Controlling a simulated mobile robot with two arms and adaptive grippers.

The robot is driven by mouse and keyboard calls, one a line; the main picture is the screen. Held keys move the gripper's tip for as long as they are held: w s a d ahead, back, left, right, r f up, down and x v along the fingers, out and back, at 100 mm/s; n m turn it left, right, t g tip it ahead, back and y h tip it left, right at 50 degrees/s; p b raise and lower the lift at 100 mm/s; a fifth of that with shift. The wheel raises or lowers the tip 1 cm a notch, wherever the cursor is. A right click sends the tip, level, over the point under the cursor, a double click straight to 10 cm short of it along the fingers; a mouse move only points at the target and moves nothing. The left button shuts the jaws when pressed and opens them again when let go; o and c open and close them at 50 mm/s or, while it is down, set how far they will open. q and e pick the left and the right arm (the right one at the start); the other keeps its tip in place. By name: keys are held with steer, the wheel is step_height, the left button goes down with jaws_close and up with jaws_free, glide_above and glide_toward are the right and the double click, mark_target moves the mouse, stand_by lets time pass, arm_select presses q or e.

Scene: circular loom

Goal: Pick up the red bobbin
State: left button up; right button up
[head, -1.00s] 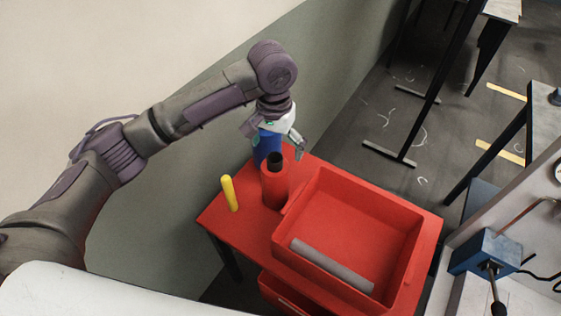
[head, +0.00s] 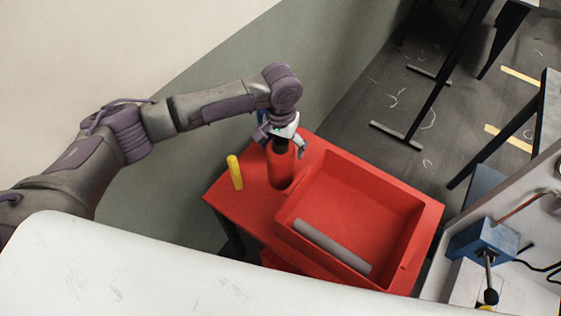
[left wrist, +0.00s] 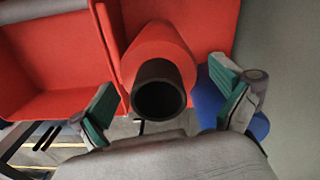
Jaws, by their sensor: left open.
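The red bobbin (head: 281,168) stands upright on the red table in the head view, to the left of the red tray. Its dark core tube sticks out at the top. In the left wrist view, the red bobbin (left wrist: 158,48) is seen from above, with the open black tube end toward the camera. My left gripper (head: 287,141) is just above the bobbin's top. In the left wrist view its fingers (left wrist: 168,104) are spread on either side of the tube, with gaps, and hold nothing. My right gripper is not in view.
A blue bobbin (left wrist: 207,98) stands close beside the red one, mostly hidden in the head view. The red tray (head: 428,212) holds a grey rod (head: 331,247). A blue device (head: 482,240) is at right.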

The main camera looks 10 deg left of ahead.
arm_select(q)
step_height(320, 180, down, 3)
steer(key=shift+r, duration=0.15)
steer(key=c, duration=1.8)
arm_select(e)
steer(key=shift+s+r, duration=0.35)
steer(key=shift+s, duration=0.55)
arm_select(q)
steer(key=shift+o, duration=0.2)
step_height(320, 180, up, 10)
steer(key=shift+r+b, duration=0.1)
steer(key=shift+b, duration=0.8)
steer(key=o, duration=1.2)
steer(key=c, duration=1.2)
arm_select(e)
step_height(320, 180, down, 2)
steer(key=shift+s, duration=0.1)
